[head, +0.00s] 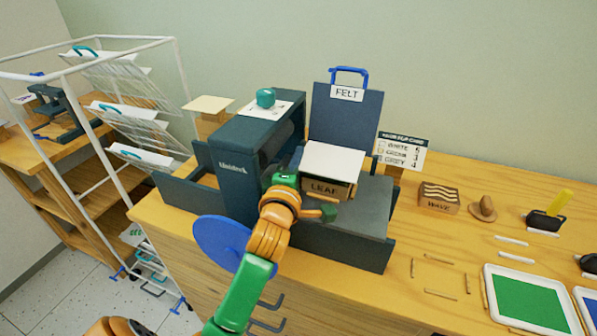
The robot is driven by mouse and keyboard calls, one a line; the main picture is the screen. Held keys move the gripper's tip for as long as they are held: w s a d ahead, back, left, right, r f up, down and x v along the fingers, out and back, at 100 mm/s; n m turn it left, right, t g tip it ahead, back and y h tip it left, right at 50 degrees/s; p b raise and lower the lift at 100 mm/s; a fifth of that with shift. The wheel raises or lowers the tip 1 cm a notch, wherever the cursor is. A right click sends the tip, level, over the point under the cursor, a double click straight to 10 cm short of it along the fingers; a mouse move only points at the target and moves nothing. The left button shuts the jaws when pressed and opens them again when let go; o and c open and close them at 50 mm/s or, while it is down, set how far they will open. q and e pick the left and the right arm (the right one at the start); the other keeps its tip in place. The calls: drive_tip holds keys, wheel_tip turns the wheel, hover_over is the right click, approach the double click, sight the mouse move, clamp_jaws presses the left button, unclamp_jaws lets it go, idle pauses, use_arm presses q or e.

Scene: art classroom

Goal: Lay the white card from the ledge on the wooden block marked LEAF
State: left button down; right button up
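The wooden block marked LEAF (327,189) is on the grey bed of the dark press, its marked side facing me. The white card (334,160) lies across its top and reaches past its edges, looking nearly flat. My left gripper (308,196) is at the block's left front, below the card. Its green fingers are spread apart, with nothing clearly held between them. I cannot tell whether a finger touches the block. The lower left part of the block is partly hidden by the gripper. My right gripper is out of view.
The dark press (240,160) stands left of the block, with a blue disc wheel (222,243) in front. An upright FELT panel (346,118) stands behind. Right on the table (455,240) are a WAVE block (438,197), a wooden knob (483,208) and a green tray (487,290).

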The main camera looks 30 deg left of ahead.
use_arm(q)
wheel_tip(320, 180, down, 2)
drive_tip(key=shift+f, duration=0.4)
drive_tip(key=c, duration=1.5)
unclamp_jaws()
drive_tip(key=shift+f+b, duration=0.15)
drive_tip(key=shift+b, duration=0.15)
drive_tip(key=o, duration=0.4)
drive_tip(key=shift+o, duration=0.2)
